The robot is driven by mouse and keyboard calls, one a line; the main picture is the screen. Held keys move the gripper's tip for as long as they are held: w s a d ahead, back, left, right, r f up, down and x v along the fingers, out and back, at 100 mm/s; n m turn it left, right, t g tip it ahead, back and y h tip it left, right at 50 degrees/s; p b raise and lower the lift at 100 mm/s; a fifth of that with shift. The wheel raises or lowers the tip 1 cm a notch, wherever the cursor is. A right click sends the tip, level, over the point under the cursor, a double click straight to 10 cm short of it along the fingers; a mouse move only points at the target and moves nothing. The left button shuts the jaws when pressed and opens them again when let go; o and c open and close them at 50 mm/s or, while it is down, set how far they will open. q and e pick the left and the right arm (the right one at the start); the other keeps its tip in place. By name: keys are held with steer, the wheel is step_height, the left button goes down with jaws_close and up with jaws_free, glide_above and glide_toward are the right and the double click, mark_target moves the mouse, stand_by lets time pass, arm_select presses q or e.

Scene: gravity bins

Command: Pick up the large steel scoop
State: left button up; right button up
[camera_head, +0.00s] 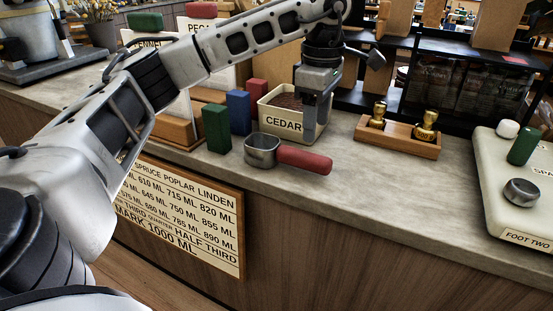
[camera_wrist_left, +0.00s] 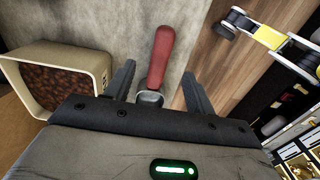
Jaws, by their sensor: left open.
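The large steel scoop (camera_head: 262,151) has a round metal cup and a thick red handle (camera_head: 305,160). It lies on the counter in front of the bin labelled CEDAR, handle pointing right. My left gripper (camera_head: 313,118) is open, pointing down in front of the bin's right part, above and behind the scoop in the head view. In the left wrist view the red handle (camera_wrist_left: 160,55) shows between the spread fingers of the left gripper (camera_wrist_left: 158,72), apart from both. The cup is partly hidden there by the gripper body. My right gripper is not in view.
The CEDAR bin (camera_head: 274,122) of brown bits stands close by; it also shows in the wrist view (camera_wrist_left: 102,66). Green (camera_head: 216,128) and blue (camera_head: 239,112) blocks stand left of it. A wooden holder with brass weights (camera_head: 398,136) is to the right. Counter right of the scoop is clear.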

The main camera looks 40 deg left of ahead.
mark_target(311, 154)
arm_select(q)
step_height(311, 154, down, 4)
steer(key=shift+r, duration=0.2)
steer(key=shift+s+a+f+p, duration=0.15)
steer(key=shift+f+p, duration=0.15)
steer(key=shift+f, duration=2.45)
steer(key=shift+c, duration=0.3)
steer(key=shift+r, duration=0.1)
jaws_close()
